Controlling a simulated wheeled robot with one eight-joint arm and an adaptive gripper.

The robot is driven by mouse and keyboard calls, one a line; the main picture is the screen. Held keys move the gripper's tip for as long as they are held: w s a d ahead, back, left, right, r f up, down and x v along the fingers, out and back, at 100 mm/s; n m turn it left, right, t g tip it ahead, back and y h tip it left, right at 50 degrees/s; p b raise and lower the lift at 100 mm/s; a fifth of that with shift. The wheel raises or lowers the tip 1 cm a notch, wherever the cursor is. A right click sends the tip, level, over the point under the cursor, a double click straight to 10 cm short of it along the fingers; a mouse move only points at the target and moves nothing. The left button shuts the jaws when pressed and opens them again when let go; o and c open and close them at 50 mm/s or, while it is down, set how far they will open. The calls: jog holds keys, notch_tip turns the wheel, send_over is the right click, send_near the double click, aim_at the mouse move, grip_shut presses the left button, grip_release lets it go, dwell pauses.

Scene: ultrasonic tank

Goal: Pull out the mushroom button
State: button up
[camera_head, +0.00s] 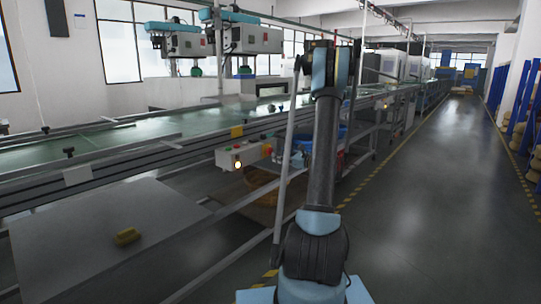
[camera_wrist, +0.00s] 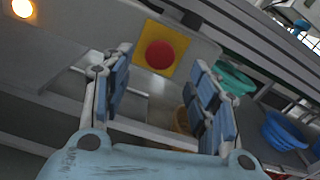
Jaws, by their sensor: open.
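The red mushroom button (camera_wrist: 160,55) sits on a yellow square plate (camera_wrist: 176,39) on the grey control box, in the upper middle of the wrist view. My gripper (camera_wrist: 160,88) is open, with its blue padded fingers apart to the left and right below the button. Nothing is between the fingers, and they look short of the button. In the head view the control box (camera_head: 236,156) is on the side of the conveyor, with the button (camera_head: 267,149) at its right end. My arm stands to the right of it there, and the gripper is not clearly seen.
A lit round lamp (camera_wrist: 22,8) is on the same box. Teal and blue basins (camera_wrist: 284,130) lie on a rack at the right. The conveyor (camera_head: 100,146) runs along the left. The aisle floor (camera_head: 430,190) at the right is clear.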

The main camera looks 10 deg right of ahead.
aim_at(271, 152)
jog(key=x, duration=0.6)
jog(key=shift+w+a, duration=0.25)
jog(key=shift+a, duration=0.05)
